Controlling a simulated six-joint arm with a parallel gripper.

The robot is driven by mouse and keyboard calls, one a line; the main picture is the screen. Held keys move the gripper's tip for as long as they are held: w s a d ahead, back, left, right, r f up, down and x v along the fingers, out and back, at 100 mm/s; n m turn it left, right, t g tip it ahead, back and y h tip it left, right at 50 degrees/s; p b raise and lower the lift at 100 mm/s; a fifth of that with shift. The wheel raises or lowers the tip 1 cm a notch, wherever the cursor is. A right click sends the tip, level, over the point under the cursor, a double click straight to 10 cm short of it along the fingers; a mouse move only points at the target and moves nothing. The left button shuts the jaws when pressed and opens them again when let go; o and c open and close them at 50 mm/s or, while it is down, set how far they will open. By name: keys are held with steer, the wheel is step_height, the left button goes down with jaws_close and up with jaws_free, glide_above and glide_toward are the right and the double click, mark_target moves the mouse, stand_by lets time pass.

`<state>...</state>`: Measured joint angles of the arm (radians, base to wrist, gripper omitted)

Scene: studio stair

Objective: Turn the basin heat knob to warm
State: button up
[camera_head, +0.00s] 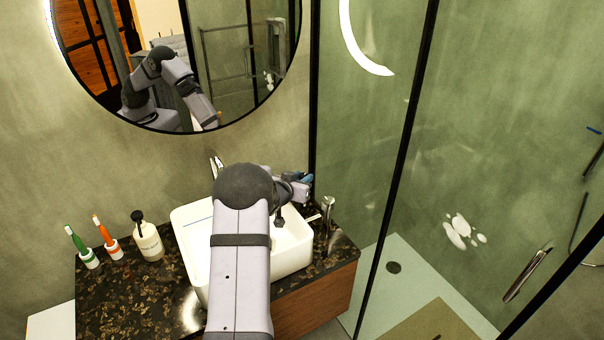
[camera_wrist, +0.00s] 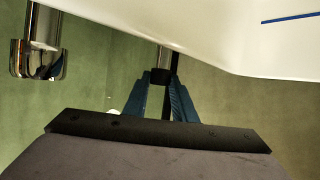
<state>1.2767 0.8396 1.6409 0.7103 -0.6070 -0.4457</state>
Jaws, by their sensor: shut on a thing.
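My gripper (camera_head: 301,178) reaches over the right rear of the white basin (camera_head: 292,250) in the head view. In the wrist view, its blue fingers (camera_wrist: 162,78) converge on a slim chrome post with a dark end, the basin heat knob (camera_wrist: 167,60) as far as I can tell. They are shut on it. The knob's marks and its warm setting cannot be made out. In the head view the knob is hidden by or blurred into the gripper. The basin's white side also fills the top of the wrist view (camera_wrist: 215,40).
A chrome cylinder (camera_head: 328,212) stands right of the basin. A chrome tap (camera_head: 216,163) stands behind it. A soap bottle (camera_head: 148,240) and two toothbrushes in holders (camera_head: 112,248) are on the dark counter (camera_head: 140,305) at left. A round mirror and shower glass bound the space.

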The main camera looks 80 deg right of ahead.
steer(key=shift+w+m+g+p, duration=0.1)
steer(key=shift+m+g+p, duration=0.2)
steer(key=shift+g+p, duration=0.1)
steer(key=o, duration=1)
steer(key=shift+o, duration=0.2)
steer(key=b+v, duration=0.1)
steer(key=v, duration=0.6)
steer(key=shift+a, duration=0.15)
steer(key=shift+r, duration=0.15)
